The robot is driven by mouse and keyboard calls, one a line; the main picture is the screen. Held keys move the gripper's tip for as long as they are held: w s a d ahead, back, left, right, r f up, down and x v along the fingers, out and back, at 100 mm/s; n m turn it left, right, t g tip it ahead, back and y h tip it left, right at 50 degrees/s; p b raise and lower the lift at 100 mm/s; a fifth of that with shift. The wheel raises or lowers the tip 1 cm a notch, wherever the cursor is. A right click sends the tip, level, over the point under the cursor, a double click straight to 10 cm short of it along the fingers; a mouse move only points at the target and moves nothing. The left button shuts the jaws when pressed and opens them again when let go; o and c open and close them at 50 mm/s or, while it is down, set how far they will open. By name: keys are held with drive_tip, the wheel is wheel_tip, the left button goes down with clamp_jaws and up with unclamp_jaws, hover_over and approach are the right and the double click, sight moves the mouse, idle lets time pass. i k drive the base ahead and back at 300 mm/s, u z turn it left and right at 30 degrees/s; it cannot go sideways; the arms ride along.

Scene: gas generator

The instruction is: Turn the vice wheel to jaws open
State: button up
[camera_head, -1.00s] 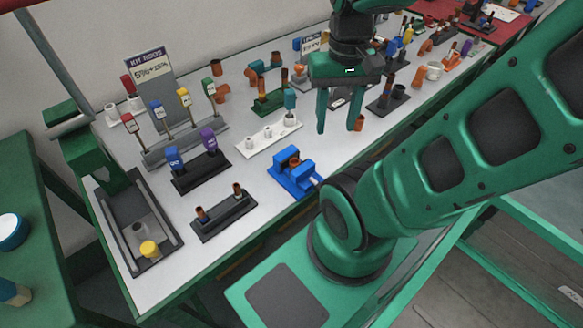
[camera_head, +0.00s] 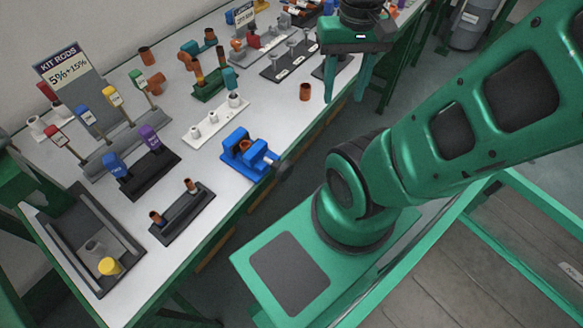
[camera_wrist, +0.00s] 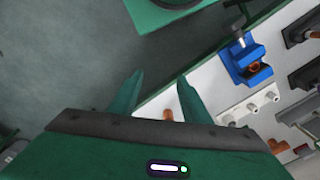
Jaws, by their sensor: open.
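The blue vice (camera_head: 240,160) stands at the bench's front edge, with a copper-coloured ring or pipe piece between its jaws. A dark round part, which looks like the vice wheel (camera_head: 284,169), sits at its front end, beyond the bench edge. In the wrist view the vice (camera_wrist: 250,66) is at the upper right, its wheel end pointing up and too small to make out clearly. My gripper (camera_head: 345,96) is open and empty, in the air to the right of the vice and apart from it. Its two fingers also show in the wrist view (camera_wrist: 160,78).
A white rack (camera_head: 215,121) with pegs stands behind the vice, and a black rack (camera_head: 181,213) stands to its left. A copper cup (camera_head: 305,92) is on the bench near my gripper.

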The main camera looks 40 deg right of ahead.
sight(284, 170)
drive_tip(key=z, duration=0.2)
drive_tip(key=k, duration=2.1)
drive_tip(key=u, duration=0.05)
